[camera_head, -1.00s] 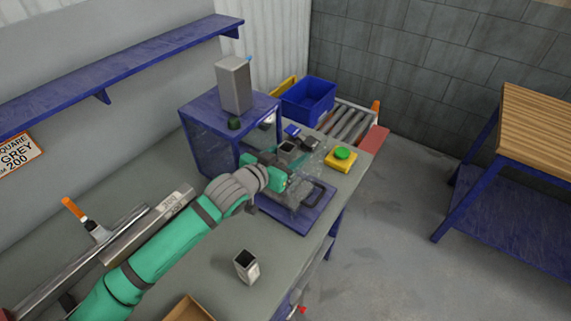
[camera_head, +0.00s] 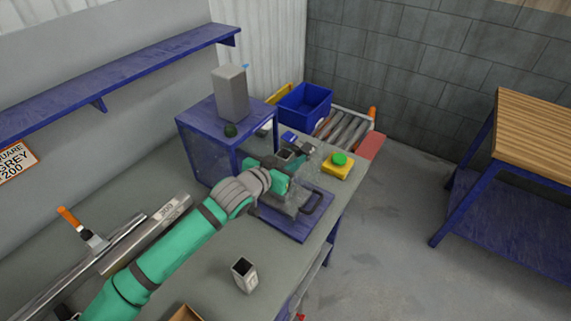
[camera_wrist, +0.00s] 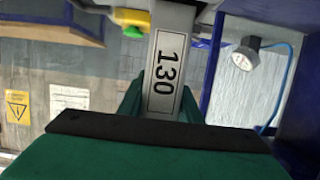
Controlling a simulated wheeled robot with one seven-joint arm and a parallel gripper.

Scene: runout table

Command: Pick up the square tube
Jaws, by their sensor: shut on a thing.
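My gripper (camera_wrist: 160,108) is shut on a grey square tube (camera_wrist: 170,50) marked 130. In the wrist view the tube stands out between the two green fingers. In the head view my gripper (camera_head: 281,172) is beside the clear guard at the blue base plate, and the held tube (camera_head: 291,153) is small and partly hidden. Another short, open-ended square tube (camera_head: 245,275) stands apart on the near part of the table. A long grey length of stock (camera_head: 150,228) lies at the left, behind my arm.
A blue cabinet (camera_head: 207,160) bears a grey container (camera_head: 231,92). A blue bin (camera_head: 304,105) and rollers (camera_head: 345,130) are at the far end. A yellow box with a green button (camera_head: 339,163) sits near the table edge. The bench (camera_head: 470,215) stands apart at right.

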